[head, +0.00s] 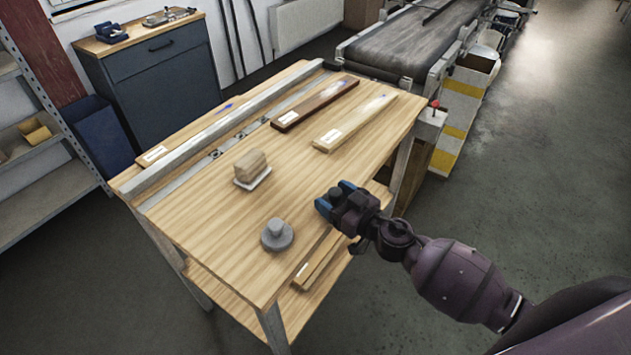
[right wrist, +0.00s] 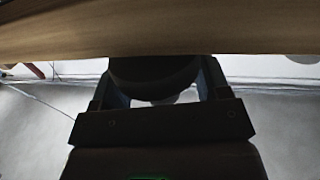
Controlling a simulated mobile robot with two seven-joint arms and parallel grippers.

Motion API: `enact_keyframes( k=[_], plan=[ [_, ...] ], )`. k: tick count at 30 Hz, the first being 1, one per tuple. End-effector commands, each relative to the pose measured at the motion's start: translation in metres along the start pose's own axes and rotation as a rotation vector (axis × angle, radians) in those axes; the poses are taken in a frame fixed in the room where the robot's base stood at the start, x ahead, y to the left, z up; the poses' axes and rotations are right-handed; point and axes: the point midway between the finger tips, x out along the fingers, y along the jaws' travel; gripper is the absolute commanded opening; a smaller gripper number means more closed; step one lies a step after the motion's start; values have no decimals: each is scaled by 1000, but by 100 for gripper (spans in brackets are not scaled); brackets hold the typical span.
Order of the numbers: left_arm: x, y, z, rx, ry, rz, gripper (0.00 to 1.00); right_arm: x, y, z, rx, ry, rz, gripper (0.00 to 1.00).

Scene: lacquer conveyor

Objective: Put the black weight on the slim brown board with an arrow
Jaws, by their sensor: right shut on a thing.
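My right gripper (head: 335,197) is at the near right edge of the table in the head view. It is shut on a dark, round thing, which looks like the black weight (right wrist: 153,78) between the fingers in the right wrist view. In the head view the gripper mostly hides it. The slim brown board (head: 318,103) lies flat on the table, beyond and left of the gripper, with a white label and a faint blue mark; I cannot make out an arrow. Its top is bare. My left gripper is not in view.
A pale board (head: 355,122) lies between the brown board and the gripper. A grey weight (head: 277,236) and a sponge-like block on a white dish (head: 256,181) stand nearer. A metal rail (head: 228,123) runs along the far side. A conveyor (head: 410,40) stands behind.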

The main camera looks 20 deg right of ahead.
Motion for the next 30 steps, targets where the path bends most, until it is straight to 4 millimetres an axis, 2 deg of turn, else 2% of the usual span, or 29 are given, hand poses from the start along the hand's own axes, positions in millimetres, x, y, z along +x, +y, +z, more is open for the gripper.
enact_keyframes(
  k=[3, 10, 18, 30],
  plan=[
    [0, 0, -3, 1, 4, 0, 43, 14, 0, -2, -2, 2, -1, 30],
    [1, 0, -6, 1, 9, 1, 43, 29, 0, -3, -1, 2, 1, 30],
    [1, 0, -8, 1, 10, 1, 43, 64, 0, -4, -1, 2, 0, 30],
    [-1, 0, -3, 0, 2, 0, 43, 63, 0, -1, -1, 1, 0, 30]
  ],
)
